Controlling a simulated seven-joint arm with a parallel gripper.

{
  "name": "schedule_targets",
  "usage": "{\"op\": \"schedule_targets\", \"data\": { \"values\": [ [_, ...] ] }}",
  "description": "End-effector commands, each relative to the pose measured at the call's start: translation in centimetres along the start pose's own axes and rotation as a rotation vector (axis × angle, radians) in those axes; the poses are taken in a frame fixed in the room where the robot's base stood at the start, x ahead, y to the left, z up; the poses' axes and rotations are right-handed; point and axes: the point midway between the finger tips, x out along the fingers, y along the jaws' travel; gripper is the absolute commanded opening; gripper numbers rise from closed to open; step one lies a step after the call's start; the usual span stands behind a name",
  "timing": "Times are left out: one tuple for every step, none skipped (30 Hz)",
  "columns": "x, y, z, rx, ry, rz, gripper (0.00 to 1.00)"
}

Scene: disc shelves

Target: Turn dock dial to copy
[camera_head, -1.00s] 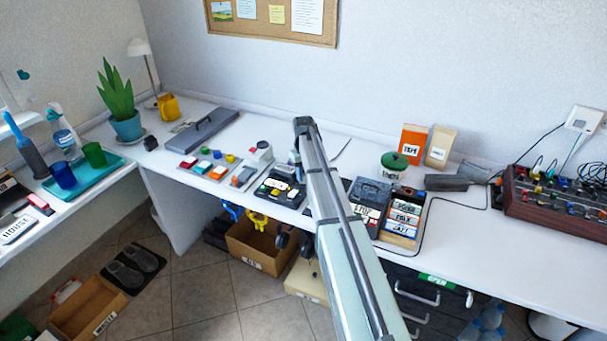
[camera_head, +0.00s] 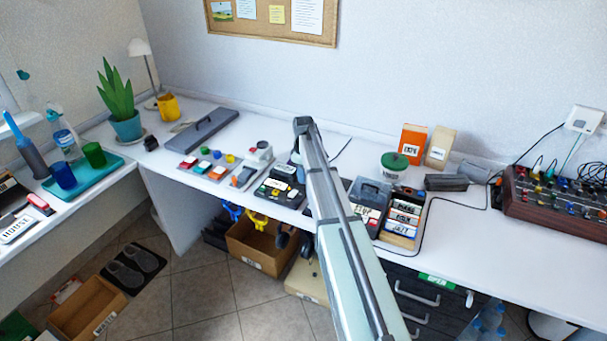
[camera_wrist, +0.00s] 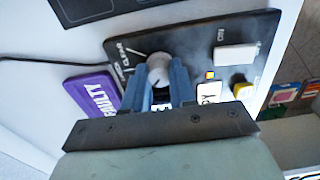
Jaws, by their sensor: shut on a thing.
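The dock (camera_wrist: 200,47) is a dark panel in the wrist view, with a round grey dial (camera_wrist: 158,70) near its left part. Printed marks lie around the dial; one reads like "CLEAR", and the others are hard to read. My gripper (camera_wrist: 159,80) has its two blue fingers on either side of the dial and is shut on it. The dial's pointer setting is too small to tell.
A purple cartridge marked "FAULTY" (camera_wrist: 93,92) lies beside the dock. A black cable (camera_wrist: 50,61) runs up to the dock. The desk (camera_head: 500,235) is clear at the front right.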

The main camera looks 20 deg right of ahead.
Motion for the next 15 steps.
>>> {"op": "schedule_targets", "data": {
  "values": [
    [-0.06,0.07,-0.12,-0.005,0.003,0.002,0.0],
    [-0.06,0.07,-0.13,-0.007,0.003,0.002,0.0],
    [-0.06,0.07,-0.13,-0.009,0.003,0.002,0.0],
    [-0.06,0.07,-0.13,-0.01,0.003,0.002,0.0],
    [-0.06,0.07,-0.13,-0.01,0.003,0.002,0.0],
    [-0.06,0.07,-0.13,-0.011,0.003,0.002,0.0],
    [-0.06,0.07,-0.13,-0.011,0.003,0.002,0.0],
    [-0.06,0.07,-0.14,-0.01,0.003,0.002,0.0],
    [-0.06,0.07,-0.14,-0.01,0.003,0.002,0.0],
    [-0.07,0.07,-0.14,-0.01,0.003,0.002,0.0],
    [-0.07,0.07,-0.14,-0.01,0.004,0.002,0.0],
    [-0.07,0.07,-0.14,-0.01,0.004,0.002,0.0],
    [-0.07,0.07,-0.14,-0.01,0.004,0.002,0.0],
    [-0.07,0.07,-0.15,-0.01,0.004,0.002,0.27],
    [-0.07,0.07,-0.14,-0.01,0.004,0.002,0.3]
  ]
}}
